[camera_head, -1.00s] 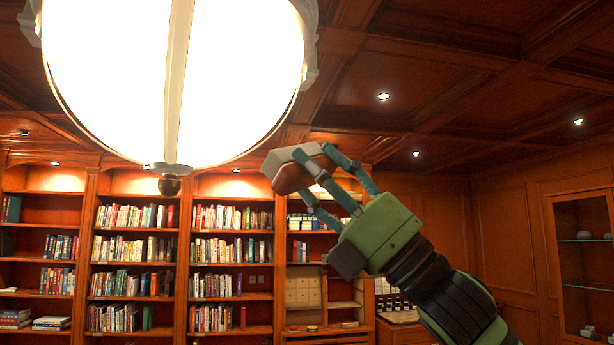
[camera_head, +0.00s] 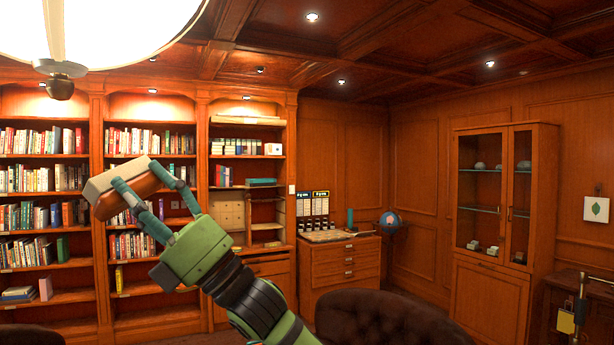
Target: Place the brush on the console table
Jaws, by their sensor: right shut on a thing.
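The brush (camera_head: 107,203), a block with a pale grey-white side and a brown side, is held up in the air in front of the bookshelves in the head view. My right gripper (camera_head: 134,177) is shut on it, with the teal fingers on either side of the block. A dark wooden table (camera_head: 592,288) is cut off at the lower right edge; I cannot tell if it is the console table. My left gripper is not in view.
A dark tufted chair back (camera_head: 395,320) stands at the bottom centre. A drawer chest (camera_head: 342,264) stands at the back, with a globe (camera_head: 389,222) to its right. A glass-door cabinet (camera_head: 500,230) stands on the right. A large lamp (camera_head: 110,25) hangs at upper left.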

